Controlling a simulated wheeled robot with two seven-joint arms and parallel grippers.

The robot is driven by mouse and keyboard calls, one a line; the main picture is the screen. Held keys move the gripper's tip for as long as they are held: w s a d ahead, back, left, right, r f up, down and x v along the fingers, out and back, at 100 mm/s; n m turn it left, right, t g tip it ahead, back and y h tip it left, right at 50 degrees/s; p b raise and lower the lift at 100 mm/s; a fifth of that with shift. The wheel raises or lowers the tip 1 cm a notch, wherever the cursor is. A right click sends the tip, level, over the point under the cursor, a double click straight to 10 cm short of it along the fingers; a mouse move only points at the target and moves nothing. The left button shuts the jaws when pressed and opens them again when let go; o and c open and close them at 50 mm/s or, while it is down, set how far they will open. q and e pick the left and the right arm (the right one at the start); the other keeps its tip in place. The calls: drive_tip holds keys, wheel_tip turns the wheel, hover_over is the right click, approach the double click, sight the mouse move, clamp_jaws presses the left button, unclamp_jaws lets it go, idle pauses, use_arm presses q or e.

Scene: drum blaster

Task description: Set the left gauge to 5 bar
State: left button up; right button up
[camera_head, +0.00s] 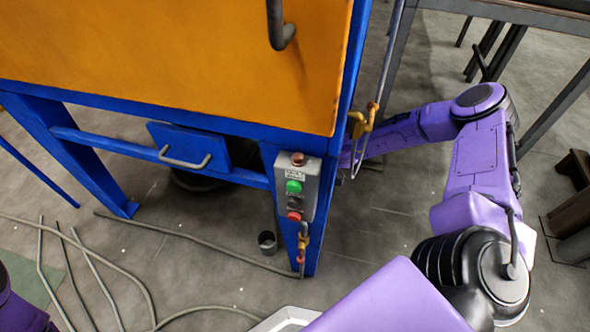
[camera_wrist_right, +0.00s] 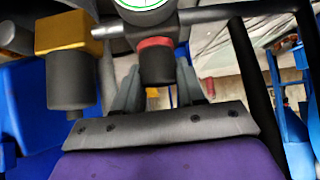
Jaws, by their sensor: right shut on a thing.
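In the right wrist view, a round gauge (camera_wrist_right: 142,4) with a white face and green ring is cut off by the top edge, so its reading cannot be made out. Below it is a black knob (camera_wrist_right: 157,66) with a red collar. My right gripper (camera_wrist_right: 157,88) is shut on this knob, with one finger on each side. In the head view, my right arm reaches behind the blue machine's right post, which hides the gripper and gauge. My left gripper is out of view.
A yellow-topped unit with a black bowl (camera_wrist_right: 70,80) hangs left of the knob on the same pipe. The machine (camera_head: 180,50) has a control box (camera_head: 297,187) on its front post. Hoses (camera_head: 190,240) lie on the floor. A metal table frame (camera_head: 520,15) stands right.

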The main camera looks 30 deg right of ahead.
drive_tip(key=shift+w+a+r+m+t+h, duration=0.2)
drive_tip(key=shift+m+t+h, duration=0.1)
drive_tip(key=shift+m, duration=0.2)
drive_tip(key=o, duration=1)
drive_tip(key=shift+f, duration=0.1)
drive_tip(key=shift+s+d, duration=0.1)
drive_tip(key=p+v, duration=0.4)
drive_tip(key=v, duration=0.2)
drive_tip(key=shift+d+p, duration=0.1)
drive_tip(key=shift+p, duration=0.2)
drive_tip(key=shift+s+d+f+p, duration=0.15)
drive_tip(key=shift+s+d+p, duration=1.15)
drive_tip(key=shift+s+d, duration=0.95)
drive_tip(key=shift+s+d+f+p, duration=0.15)
drive_tip(key=shift+s+d+p, duration=1.4)
drive_tip(key=shift+s, duration=1.2)
drive_tip(key=shift+s+d+f+p, duration=0.15)
drive_tip(key=shift+s+d+p, duration=0.9)
drive_tip(key=shift+s+d, duration=1.3)
drive_tip(key=shift+s+a, duration=0.15)
